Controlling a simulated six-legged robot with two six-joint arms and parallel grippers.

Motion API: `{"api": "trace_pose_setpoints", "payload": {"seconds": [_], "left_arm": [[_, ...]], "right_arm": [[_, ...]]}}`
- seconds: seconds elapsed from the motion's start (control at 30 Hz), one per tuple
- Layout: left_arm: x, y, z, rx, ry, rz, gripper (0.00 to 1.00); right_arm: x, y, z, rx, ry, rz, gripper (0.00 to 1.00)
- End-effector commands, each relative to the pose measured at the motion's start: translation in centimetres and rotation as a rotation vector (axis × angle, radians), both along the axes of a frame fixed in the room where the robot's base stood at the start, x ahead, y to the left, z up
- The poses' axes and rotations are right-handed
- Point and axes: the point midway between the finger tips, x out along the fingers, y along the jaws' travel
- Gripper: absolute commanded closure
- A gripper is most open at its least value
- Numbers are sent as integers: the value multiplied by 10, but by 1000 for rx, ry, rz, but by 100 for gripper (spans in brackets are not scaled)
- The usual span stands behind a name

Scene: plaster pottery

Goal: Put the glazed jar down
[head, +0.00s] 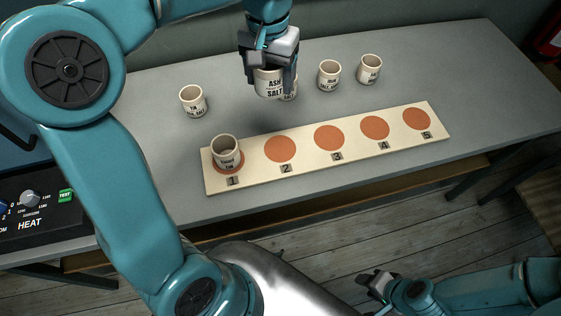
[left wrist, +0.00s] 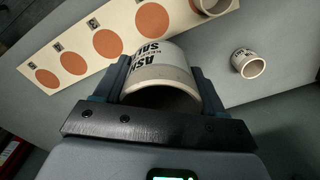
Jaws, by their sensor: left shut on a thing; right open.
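My left gripper (head: 270,82) is shut on a cream jar labelled "ASH SALT" (head: 268,83) and holds it above the grey table, behind the board. In the left wrist view the same jar (left wrist: 160,75) sits between the fingers, its open rim toward the camera. Another jar (head: 290,90) is partly hidden behind it in the head view. A cream board (head: 310,163) carries a row of orange discs numbered 1 to 5. A jar (head: 226,151) stands on disc 1; discs 2 (head: 280,149) to 5 are bare. My right gripper (head: 375,285) is open and empty, low at the front.
A jar (head: 192,101) stands at the table's left. Two more jars (head: 329,75) (head: 370,69) stand at the back right. A heat control panel (head: 40,205) is at the far left. The grey table (head: 460,75) is clear at the right.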

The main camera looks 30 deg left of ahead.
Motion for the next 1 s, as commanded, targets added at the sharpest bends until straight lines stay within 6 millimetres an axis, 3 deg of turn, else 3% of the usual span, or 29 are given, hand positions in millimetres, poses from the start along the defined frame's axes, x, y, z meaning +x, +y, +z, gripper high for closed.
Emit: {"api": "trace_pose_setpoints", "payload": {"seconds": [0.03,0.27,0.37,0.7,1.0], "left_arm": [[2,-5,-10,-1,-1,-14,66],[7,-14,-22,1,2,-43,66],[7,-13,-42,1,6,-45,66],[5,-14,-140,0,7,-47,66],[4,-15,-178,0,3,-48,66]], "right_arm": [[0,0,-14,0,0,0,57],[0,0,-26,0,0,-1,57],[0,0,-29,0,0,-1,57],[0,0,-36,0,0,-1,57],[0,0,-37,0,0,-1,57]]}}
